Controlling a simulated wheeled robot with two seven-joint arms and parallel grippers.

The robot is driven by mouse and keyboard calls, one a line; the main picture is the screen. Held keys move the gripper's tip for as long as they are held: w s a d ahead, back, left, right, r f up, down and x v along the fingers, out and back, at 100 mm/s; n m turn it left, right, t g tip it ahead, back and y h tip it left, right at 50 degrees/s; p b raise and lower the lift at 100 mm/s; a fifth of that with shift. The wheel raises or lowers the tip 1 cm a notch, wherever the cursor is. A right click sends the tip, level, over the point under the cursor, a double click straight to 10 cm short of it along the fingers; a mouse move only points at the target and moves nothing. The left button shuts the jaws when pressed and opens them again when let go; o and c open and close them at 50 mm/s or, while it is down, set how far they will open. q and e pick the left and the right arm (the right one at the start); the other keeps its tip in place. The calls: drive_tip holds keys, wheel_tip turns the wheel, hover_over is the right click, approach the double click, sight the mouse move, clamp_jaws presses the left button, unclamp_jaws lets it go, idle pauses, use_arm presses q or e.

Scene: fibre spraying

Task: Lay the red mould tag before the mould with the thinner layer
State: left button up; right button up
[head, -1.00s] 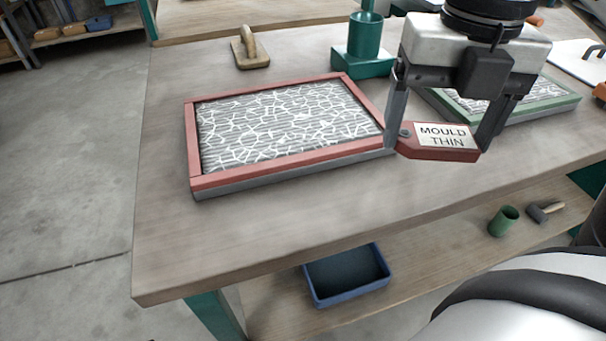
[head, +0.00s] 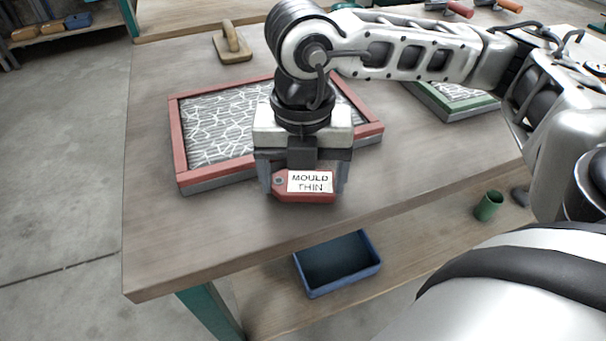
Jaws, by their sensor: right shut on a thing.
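My right gripper (head: 305,183) is shut on the red mould tag (head: 283,193), which bears a white label reading "MOULD THIN". It holds the tag at the front edge of the red-framed mould (head: 176,152), over the table's front strip. Whether the tag touches the table I cannot tell. The red-framed mould has white strands over grey ribs, partly hidden by my right arm. The green-framed mould (head: 455,108) is to the right, mostly hidden behind my arm, with white strands on the part that shows. My left gripper is not in view.
The wooden table (head: 165,235) has clear room at its front left. A wooden float (head: 233,45) lies behind the red-framed mould. On the shelf below are a blue tray (head: 302,274) and a green cup (head: 489,205). Red-handled tools lie at the back right.

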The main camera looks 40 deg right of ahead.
sight(303, 185)
drive_tip(key=shift+f, duration=0.25)
drive_tip(key=shift+f+b, duration=0.25)
drive_tip(key=shift+b, duration=0.05)
drive_tip(key=o, duration=0.9)
drive_tip(key=shift+r, duration=0.1)
drive_tip(key=shift+r+p, duration=0.25)
drive_tip(key=shift+p, duration=0.15)
wheel_tip(303, 185, up, 12)
drive_tip(key=shift+p, duration=0.3)
